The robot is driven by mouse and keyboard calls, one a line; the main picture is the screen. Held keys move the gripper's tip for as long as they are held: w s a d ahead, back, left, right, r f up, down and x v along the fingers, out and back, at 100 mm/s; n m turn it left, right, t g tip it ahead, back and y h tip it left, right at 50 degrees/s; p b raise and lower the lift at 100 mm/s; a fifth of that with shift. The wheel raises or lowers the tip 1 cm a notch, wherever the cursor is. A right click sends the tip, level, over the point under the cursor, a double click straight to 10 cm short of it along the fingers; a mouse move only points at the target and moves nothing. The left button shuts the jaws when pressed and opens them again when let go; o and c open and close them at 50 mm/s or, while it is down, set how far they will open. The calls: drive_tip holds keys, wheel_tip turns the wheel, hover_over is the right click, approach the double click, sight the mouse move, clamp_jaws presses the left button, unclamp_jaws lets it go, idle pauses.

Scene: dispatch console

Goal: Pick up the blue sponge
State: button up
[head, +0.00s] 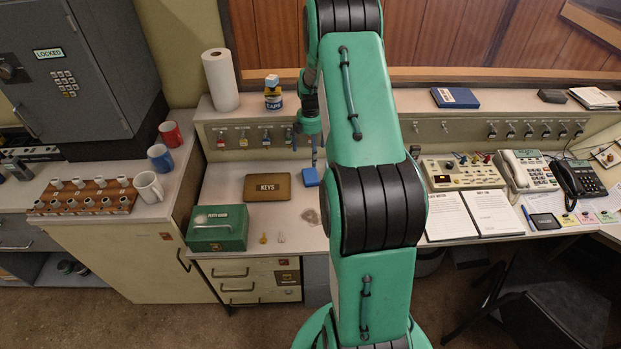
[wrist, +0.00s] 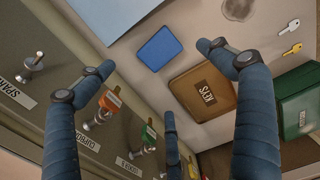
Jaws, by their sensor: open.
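The blue sponge (head: 311,177) lies flat on the console desk, just right of the brown KEYS box, partly beside my arm in the head view. In the wrist view the sponge (wrist: 159,48) is fully visible, a blue rectangle on the pale desktop. My gripper (head: 314,152) hangs behind my arm near the back panel, close to the sponge and seemingly above it. In the wrist view my gripper (wrist: 165,75) has its dark blue fingers spread wide with nothing between them. The exact height of the fingertips over the sponge is hard to tell.
The brown KEYS box (head: 267,187) lies left of the sponge. A green cash box (head: 217,228) stands at the front left, with two small keys (head: 263,238) to its right. Tagged key hooks (wrist: 104,104) stick out of the back panel near my fingers. Papers (head: 459,215) lie further right.

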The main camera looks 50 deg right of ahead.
drive_tip(key=b, duration=0.1)
hover_over(312, 175)
drive_tip(key=shift+w+a+f, duration=0.1)
drive_tip(key=shift+w+f, duration=0.05)
drive_tip(key=shift+f, duration=2)
drive_tip(key=shift+w+a+f, duration=0.1)
drive_tip(key=shift+f, duration=2)
drive_tip(key=shift+f, duration=0.15)
drive_tip(key=shift+s+d+f+b, duration=0.15)
drive_tip(key=shift+f+b, duration=0.65)
drive_tip(key=shift+f, duration=1.65)
drive_tip(key=c, duration=1.4)
